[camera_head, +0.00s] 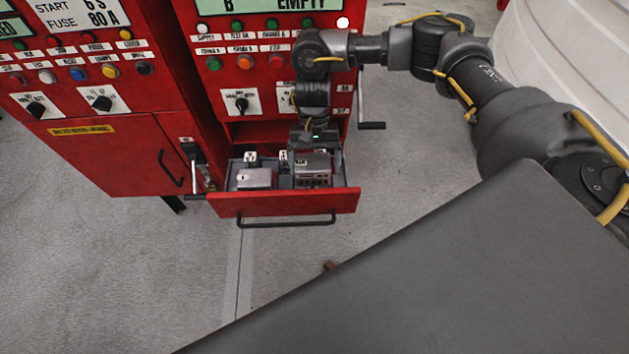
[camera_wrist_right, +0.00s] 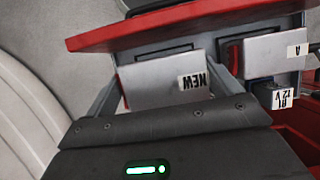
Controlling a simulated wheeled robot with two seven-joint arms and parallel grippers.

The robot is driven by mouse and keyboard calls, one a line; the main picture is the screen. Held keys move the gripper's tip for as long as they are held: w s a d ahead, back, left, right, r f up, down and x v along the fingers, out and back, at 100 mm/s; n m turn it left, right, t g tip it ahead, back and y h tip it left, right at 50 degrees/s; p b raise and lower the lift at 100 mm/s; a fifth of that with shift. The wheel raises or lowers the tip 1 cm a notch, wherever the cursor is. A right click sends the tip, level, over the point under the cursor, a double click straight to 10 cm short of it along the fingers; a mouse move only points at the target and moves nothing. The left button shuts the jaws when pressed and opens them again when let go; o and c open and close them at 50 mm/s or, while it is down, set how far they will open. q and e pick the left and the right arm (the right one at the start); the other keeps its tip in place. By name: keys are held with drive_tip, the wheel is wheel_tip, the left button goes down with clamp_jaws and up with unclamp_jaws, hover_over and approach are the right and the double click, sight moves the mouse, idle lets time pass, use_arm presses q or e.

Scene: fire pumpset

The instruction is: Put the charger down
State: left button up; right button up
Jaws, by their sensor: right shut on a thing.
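The open red drawer (camera_head: 284,203) juts from the red cabinet. My right gripper (camera_head: 313,147) reaches down over the drawer's right side. It is shut on a grey box with a dark, detailed front, which I take to be the charger (camera_head: 314,168). In the right wrist view a grey box face with a "NEW" label (camera_wrist_right: 165,80) lies just beyond the dark gripper body, which hides its near part. The box is within the drawer outline; whether it touches the drawer floor cannot be told. My left gripper is not in view.
A silver box (camera_head: 257,178) lies in the drawer's left part; it carries an "A" label in the right wrist view (camera_wrist_right: 275,52). A small block labelled "12 V" (camera_wrist_right: 283,95) is near it. A black crank handle (camera_head: 371,125) projects right of the cabinet.

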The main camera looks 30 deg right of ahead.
sight(315, 176)
drive_tip(key=shift+f+b, duration=0.3)
drive_tip(key=shift+f, duration=0.75)
wheel_tip(315, 176, down, 3)
drive_tip(key=shift+r+b, duration=0.1)
drive_tip(key=shift+b, duration=0.6)
drive_tip(key=shift+f, duration=0.2)
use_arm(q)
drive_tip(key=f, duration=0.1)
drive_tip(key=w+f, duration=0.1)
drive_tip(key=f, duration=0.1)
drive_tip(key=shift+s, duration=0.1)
use_arm(e)
drive_tip(key=shift+f, duration=0.1)
drive_tip(key=o, duration=1)
